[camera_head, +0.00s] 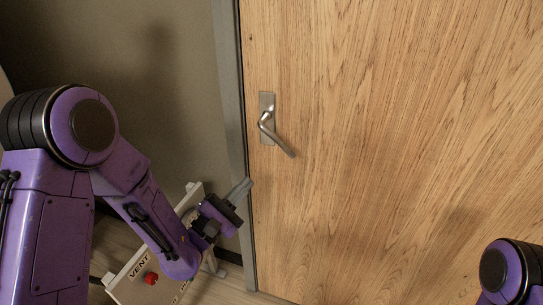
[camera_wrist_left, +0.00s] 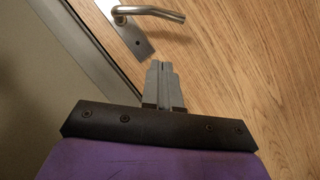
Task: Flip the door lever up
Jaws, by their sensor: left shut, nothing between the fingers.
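The silver door lever (camera_head: 277,136) sits on a metal plate (camera_head: 267,101) on the wooden door (camera_head: 390,120). In the head view its handle slants down to the right. In the left wrist view the lever (camera_wrist_left: 150,12) shows near the top, with its plate (camera_wrist_left: 138,44) beside it. My left gripper (camera_head: 248,183) is shut and empty. It is below and left of the lever in the head view, apart from it, near the door frame. Its closed fingers (camera_wrist_left: 160,68) point toward the lever's side of the door in the wrist view. My right gripper is out of view.
A grey metal door frame (camera_head: 230,90) runs along the door's left edge, beside a dark wall (camera_head: 180,60). A pale panel marked VENT (camera_head: 127,284) with a red button (camera_head: 151,278) stands low behind my left arm. The door surface right of the lever is clear.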

